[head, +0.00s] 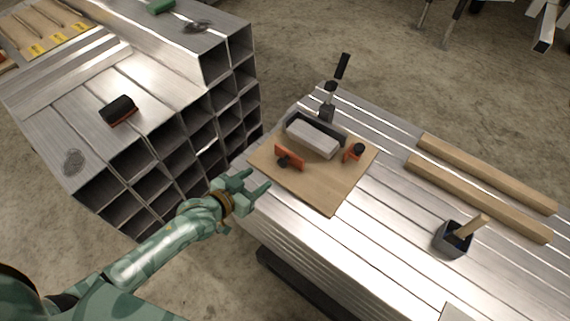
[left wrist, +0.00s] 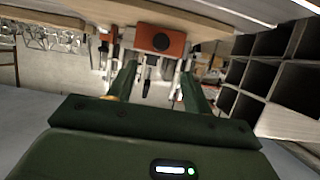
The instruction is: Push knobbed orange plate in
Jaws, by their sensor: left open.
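The orange plate (head: 292,155) stands upright on a plywood board (head: 325,195), with a dark round knob on its near face. It faces a long grey block (head: 313,138) lying behind it. In the left wrist view the orange plate (left wrist: 174,45) shows at the top centre, with its dark knob in the middle. My left gripper (head: 259,180) is open and empty near the board's left corner, apart from the plate. Its two fingers (left wrist: 158,85) point towards the plate in the left wrist view. My right gripper is not in view.
A second orange piece with a black knob (head: 353,153) stands right of the block. A black-handled clamp (head: 328,105) stands behind the board. Wooden bars (head: 485,175) and a dark cup (head: 453,239) lie to the right. Stacked square tubes (head: 165,165) stand left of my gripper.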

